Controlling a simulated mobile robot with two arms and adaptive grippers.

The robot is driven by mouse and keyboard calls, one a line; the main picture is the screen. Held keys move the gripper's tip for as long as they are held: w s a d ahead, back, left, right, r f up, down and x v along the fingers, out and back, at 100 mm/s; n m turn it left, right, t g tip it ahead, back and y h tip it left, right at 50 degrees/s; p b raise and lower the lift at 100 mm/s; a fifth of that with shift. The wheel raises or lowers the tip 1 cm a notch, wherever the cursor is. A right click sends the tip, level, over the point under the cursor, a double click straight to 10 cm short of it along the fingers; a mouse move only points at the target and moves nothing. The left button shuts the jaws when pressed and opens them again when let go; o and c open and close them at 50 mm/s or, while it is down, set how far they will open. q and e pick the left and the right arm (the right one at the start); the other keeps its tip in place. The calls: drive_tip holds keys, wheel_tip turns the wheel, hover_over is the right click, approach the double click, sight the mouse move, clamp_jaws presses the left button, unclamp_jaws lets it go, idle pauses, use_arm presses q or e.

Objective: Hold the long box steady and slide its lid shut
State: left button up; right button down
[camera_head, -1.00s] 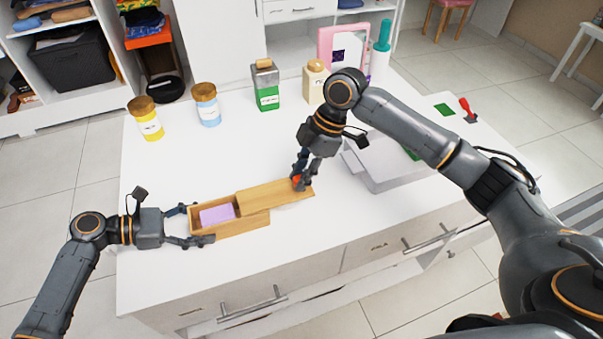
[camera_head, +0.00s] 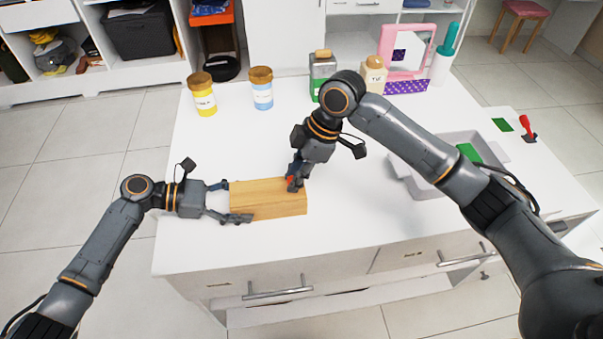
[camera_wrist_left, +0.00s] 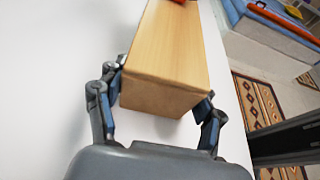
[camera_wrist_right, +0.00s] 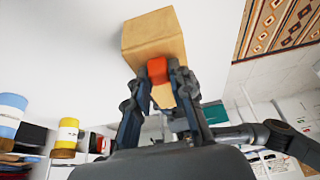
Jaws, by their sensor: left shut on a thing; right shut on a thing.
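The long wooden box (camera_head: 268,210) lies on the white countertop, and its wooden lid (camera_head: 258,190) now covers its whole top. The inside of the box is hidden. My left gripper (camera_head: 240,201) is shut on the left end of the box, with a finger on each long side; the left wrist view shows the box end (camera_wrist_left: 160,95) between the fingers. My right gripper (camera_head: 294,183) is shut on the red knob at the lid's right end. The red knob (camera_wrist_right: 158,70) shows between the fingers in the right wrist view.
Jars and bottles stand along the back, among them a yellow jar (camera_head: 201,94), a blue jar (camera_head: 261,88) and a green bottle (camera_head: 322,75). A pink-framed mirror (camera_head: 405,48) stands behind them. A grey tray (camera_head: 425,185) lies right of my right gripper. The counter's front left is bare.

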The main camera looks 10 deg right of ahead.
drive_tip(key=c, duration=1.2)
unclamp_jaws()
drive_tip(key=shift+a, duration=0.15)
drive_tip(key=shift+o, duration=0.2)
drive_tip(key=v, duration=1.2)
